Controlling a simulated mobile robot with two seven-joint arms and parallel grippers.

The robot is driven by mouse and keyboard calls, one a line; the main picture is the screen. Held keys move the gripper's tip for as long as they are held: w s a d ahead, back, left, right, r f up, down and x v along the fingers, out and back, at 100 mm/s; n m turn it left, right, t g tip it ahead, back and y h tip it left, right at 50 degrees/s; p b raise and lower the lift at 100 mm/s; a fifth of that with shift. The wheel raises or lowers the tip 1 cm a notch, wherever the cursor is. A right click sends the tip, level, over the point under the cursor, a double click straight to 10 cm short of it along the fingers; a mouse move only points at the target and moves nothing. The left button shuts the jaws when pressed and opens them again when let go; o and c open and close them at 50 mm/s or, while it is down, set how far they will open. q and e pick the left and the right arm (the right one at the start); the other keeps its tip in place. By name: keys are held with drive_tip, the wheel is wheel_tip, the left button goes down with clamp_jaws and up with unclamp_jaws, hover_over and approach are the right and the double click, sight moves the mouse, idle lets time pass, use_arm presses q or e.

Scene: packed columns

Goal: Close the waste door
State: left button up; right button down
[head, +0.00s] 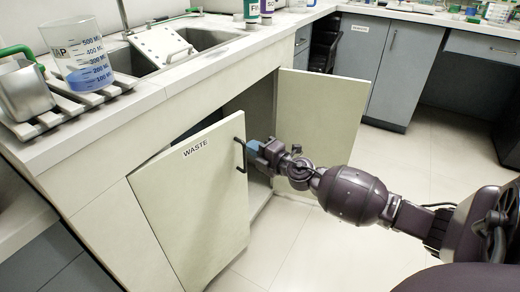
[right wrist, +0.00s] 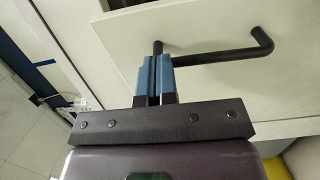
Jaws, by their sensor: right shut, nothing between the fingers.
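The waste door (head: 190,210), a pale panel labelled WASTE, stands partly open under the sink in the head view. A black bar handle (head: 239,155) is on its upper right edge. My right gripper (head: 252,146) is at this handle, with its blue fingers shut together. In the right wrist view, the fingers (right wrist: 154,75) are at one end of the black handle (right wrist: 215,57), with nothing seen held between them. Whether they touch the handle is hard to tell. My left gripper is not in view.
A second pale cabinet door (head: 318,110) stands open to the right, close behind my right gripper. Above are the counter with a sink (head: 200,40) and a beaker of blue liquid (head: 85,60). The floor (head: 290,240) in front is clear.

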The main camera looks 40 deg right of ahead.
sight(239, 135)
drive_tip(key=w, duration=0.6)
drive_tip(key=shift+w+d, duration=0.1)
drive_tip(key=shift+w, duration=0.3)
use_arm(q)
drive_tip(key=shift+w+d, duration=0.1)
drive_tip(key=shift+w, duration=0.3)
use_arm(e)
drive_tip(key=shift+w+r, duration=0.1)
drive_tip(key=shift+r, duration=0.15)
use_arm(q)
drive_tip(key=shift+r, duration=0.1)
use_arm(e)
drive_tip(key=shift+d+r, duration=0.1)
drive_tip(key=shift+r, duration=0.1)
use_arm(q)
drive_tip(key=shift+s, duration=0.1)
use_arm(e)
drive_tip(key=shift+f, duration=0.1)
